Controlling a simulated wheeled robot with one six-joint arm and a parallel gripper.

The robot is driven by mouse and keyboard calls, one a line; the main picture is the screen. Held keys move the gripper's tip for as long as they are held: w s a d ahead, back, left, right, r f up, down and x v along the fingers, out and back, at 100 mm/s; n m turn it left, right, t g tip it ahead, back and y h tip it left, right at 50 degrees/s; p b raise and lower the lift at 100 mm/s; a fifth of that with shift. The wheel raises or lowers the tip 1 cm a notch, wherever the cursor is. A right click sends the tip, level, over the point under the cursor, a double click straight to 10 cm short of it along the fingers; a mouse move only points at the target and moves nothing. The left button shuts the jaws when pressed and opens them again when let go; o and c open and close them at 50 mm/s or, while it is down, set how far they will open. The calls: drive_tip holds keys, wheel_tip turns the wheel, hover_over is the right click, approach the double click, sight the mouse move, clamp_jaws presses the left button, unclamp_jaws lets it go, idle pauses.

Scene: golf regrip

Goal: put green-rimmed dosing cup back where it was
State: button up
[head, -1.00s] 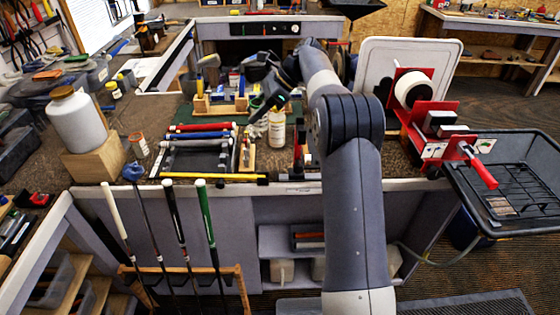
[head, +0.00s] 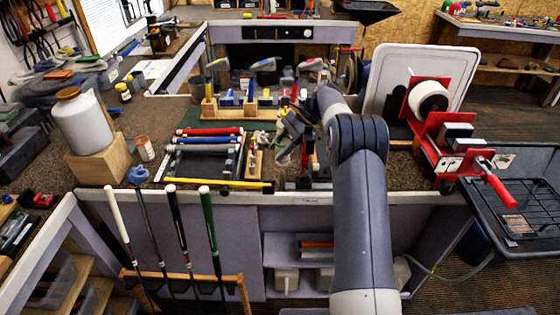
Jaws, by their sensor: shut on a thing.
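My gripper (head: 287,134) is low over the middle of the workbench (head: 350,178), just left of my forearm, tilted down and to the left. I cannot tell whether the gripper touches the bottle or the bench.
A rack of several coloured grips (head: 203,150) lies left of the gripper, with a yellow rod (head: 215,183) in front. A wooden holder (head: 228,112) stands behind. A red-framed tape dispenser (head: 440,125) is at right. Several clubs (head: 209,225) lean on the bench front.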

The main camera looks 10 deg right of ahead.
drive_tip(key=shift+f+p, duration=0.45)
drive_tip(key=shift+f, duration=2.3)
drive_tip(key=shift+f, duration=0.2)
drive_tip(key=o, duration=1)
drive_tip(key=shift+r, duration=0.1)
drive_tip(key=shift+r, duration=0.2)
drive_tip(key=b+v, duration=0.1)
drive_tip(key=v, duration=1.1)
